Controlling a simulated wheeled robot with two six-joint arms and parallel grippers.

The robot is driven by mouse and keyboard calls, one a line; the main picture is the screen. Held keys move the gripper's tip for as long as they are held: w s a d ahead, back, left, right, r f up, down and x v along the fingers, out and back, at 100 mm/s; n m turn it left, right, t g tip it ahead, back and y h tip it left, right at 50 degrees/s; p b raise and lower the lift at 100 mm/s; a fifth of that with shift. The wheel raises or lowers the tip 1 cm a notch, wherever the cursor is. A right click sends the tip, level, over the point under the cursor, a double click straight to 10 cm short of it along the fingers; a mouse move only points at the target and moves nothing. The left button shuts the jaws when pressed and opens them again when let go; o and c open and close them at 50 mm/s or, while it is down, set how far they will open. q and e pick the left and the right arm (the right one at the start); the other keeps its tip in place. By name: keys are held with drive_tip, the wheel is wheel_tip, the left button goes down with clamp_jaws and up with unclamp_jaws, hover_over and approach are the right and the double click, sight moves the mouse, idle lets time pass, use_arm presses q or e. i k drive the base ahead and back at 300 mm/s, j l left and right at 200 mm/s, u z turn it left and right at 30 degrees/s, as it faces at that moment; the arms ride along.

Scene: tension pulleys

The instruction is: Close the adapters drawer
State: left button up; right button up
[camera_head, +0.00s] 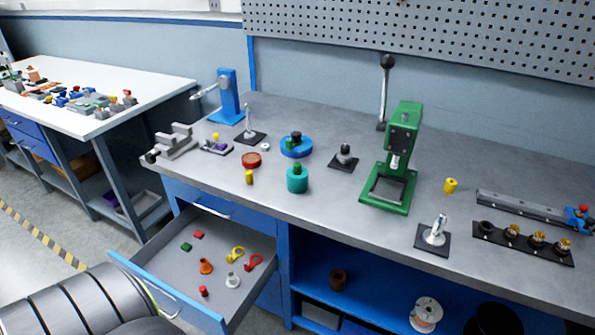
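The adapters drawer (196,308) stands pulled open below the left part of the grey workbench, in the lower left of the head view. It has a blue front and a grey inside. Small red, green, orange, yellow and white parts lie in it, among them an orange adapter (206,266) and a white one (233,281). A dark ribbed link, which appears to be part of my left arm, covers the lower left of the drawer front. I see neither gripper's fingertips. Whether the arm touches the drawer front is hidden.
The workbench (330,205) carries a green press (393,160), a teal cylinder (297,179) and several fixtures. An open blue shelf (375,290) with a white spool (425,314) is right of the drawer. A white-topped table (150,95) stands left, with open floor between.

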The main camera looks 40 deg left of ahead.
sight(172, 275)
drive_tip(key=u, duration=2.1)
drive_tip(key=j, duration=0.1)
